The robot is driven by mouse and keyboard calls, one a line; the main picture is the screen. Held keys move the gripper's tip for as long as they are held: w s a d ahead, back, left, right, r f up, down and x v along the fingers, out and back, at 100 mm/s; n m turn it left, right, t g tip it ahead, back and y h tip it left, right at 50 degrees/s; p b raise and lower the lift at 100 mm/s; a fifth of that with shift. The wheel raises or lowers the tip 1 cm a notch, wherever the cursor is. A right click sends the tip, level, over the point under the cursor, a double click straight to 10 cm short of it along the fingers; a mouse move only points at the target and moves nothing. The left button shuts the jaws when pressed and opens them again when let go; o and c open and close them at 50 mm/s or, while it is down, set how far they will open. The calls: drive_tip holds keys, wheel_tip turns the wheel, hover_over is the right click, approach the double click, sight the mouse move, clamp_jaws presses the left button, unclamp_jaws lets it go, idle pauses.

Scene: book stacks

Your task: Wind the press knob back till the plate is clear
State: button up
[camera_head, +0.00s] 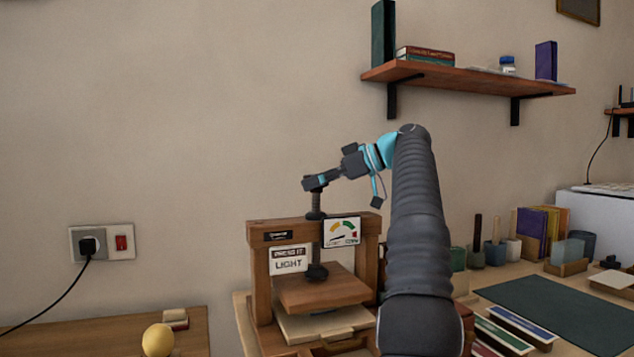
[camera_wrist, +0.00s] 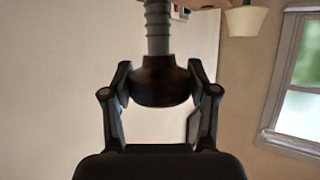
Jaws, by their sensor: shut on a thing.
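The wooden book press (camera_head: 262,285) stands on the bench, with a threaded screw (camera_head: 316,205) rising from its top beam. My gripper (camera_head: 314,184) is at the top of the screw. In the wrist view the dark round press knob (camera_wrist: 160,82) sits between my two fingers (camera_wrist: 160,90), which are shut on it, with the grey screw (camera_wrist: 158,28) running away from it. The wooden plate (camera_head: 322,290) hangs level inside the frame. A pale stack (camera_head: 325,324) lies below it, with a narrow gap seeming to show between them.
A "PRESS IT LIGHT" sign (camera_head: 289,261) is on the press. A wall shelf (camera_head: 470,78) with books hangs above right. A dark green mat (camera_head: 550,310), pots and upright books (camera_head: 540,228) fill the right bench. A wall socket (camera_head: 102,242) is at left.

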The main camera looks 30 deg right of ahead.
drive_tip(key=shift+f+n+g, duration=0.15)
drive_tip(key=shift+n+g, duration=0.15)
idle(0.6)
drive_tip(key=o, duration=1.2)
drive_tip(key=shift+w+a, duration=0.1)
drive_tip(key=shift+w, duration=0.05)
drive_tip(key=shift+c, duration=0.2)
drive_tip(key=shift+r+m+t+h, duration=0.2)
drive_tip(key=shift+m+t+h, duration=0.3)
drive_tip(key=shift+m+t, duration=0.15)
